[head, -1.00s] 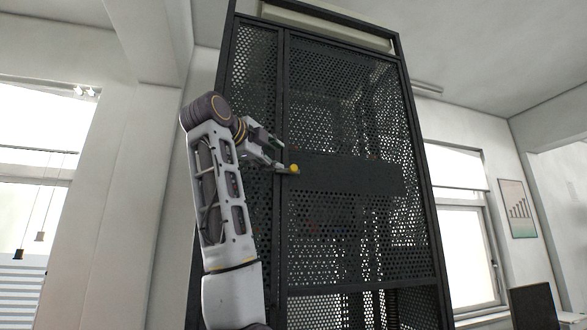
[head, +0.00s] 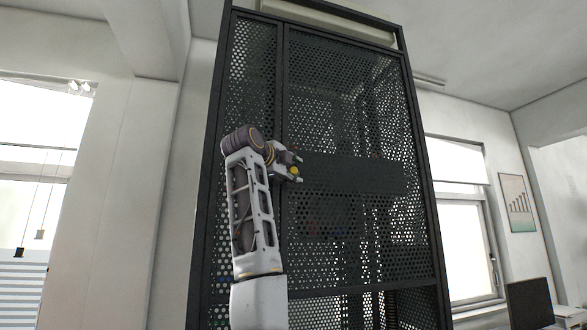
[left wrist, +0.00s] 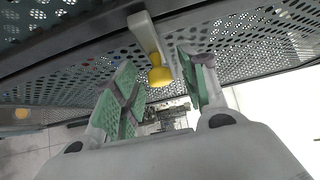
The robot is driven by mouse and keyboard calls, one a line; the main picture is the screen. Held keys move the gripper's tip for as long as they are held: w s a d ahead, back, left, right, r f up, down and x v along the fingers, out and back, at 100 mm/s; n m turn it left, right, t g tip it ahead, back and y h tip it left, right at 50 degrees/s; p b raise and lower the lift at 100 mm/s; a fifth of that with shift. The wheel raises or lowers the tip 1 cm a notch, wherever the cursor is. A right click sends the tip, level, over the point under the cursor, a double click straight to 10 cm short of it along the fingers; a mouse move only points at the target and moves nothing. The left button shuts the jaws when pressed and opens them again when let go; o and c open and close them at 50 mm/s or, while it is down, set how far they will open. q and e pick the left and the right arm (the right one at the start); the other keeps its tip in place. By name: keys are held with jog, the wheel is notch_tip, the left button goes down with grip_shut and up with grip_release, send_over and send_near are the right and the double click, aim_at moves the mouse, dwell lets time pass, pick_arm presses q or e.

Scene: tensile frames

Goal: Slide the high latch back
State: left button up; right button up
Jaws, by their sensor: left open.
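The latch has a round yellow knob (head: 295,171) near the left end of the dark cross plate on the tall mesh cabinet. In the left wrist view the yellow knob (left wrist: 159,77) hangs from a pale bar (left wrist: 146,33). My left gripper (head: 298,169) is at the knob, with one finger above it and one below in the head view. The left gripper's green-padded fingers (left wrist: 157,64) are open on either side of the knob, with a gap visible on both sides. My right gripper is not in view.
The black-framed mesh cabinet (head: 345,235) fills the middle of the head view. A blurred yellow thing (left wrist: 21,113) shows low at the left in the wrist view. A dark monitor (head: 533,305) stands at the lower right, away from the arm.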

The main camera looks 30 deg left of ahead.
pick_arm(q)
jog(key=shift+w, duration=0.65)
jog(key=shift+a, duration=0.1)
jog(key=shift+c, duration=0.4)
grip_shut()
